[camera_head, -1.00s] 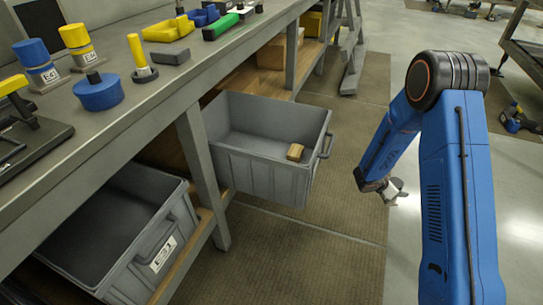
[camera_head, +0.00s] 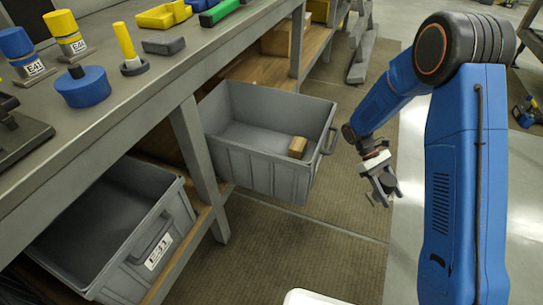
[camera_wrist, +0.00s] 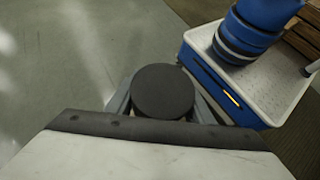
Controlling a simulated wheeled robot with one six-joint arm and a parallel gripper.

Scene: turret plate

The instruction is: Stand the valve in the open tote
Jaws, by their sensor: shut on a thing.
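My gripper (camera_head: 382,187) hangs over the floor to the right of the pulled-out grey tote, outside its wall. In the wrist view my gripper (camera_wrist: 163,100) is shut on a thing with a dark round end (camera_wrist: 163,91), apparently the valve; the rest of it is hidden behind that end. In the head view the held thing is too small to make out clearly. The open grey tote (camera_head: 250,168) juts out from the shelf under the bench, its top uncovered. A small brown block (camera_head: 297,147) lies inside at its right end.
A bench leg (camera_head: 200,165) stands between the totes. The bench top (camera_head: 130,110) holds blue and yellow parts above. The tote's left and middle floor is clear.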

